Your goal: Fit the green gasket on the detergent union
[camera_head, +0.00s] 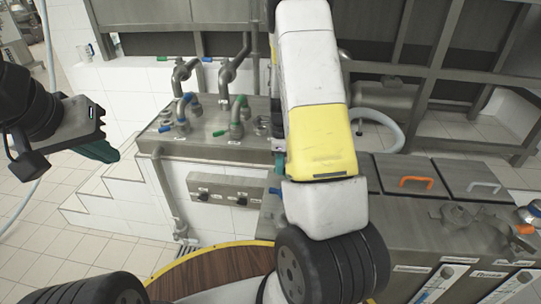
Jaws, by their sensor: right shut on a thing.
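My left gripper (75,128) is at the left, well apart from the metal block with pipes; its jaw opening does not show clearly. A dark green piece (98,151) shows just below it; I cannot tell whether it is the gasket or touches the gripper. My right arm (318,130) reaches up across the middle, and its gripper is hidden. Bent pipe fittings with green (240,101) and blue (185,98) parts stand on the metal block (205,150). I cannot tell which one is the detergent union. No green gasket can be clearly made out.
A control box (225,188) is on the white tiled wall below the block. White tiled steps (95,200) are at the left.

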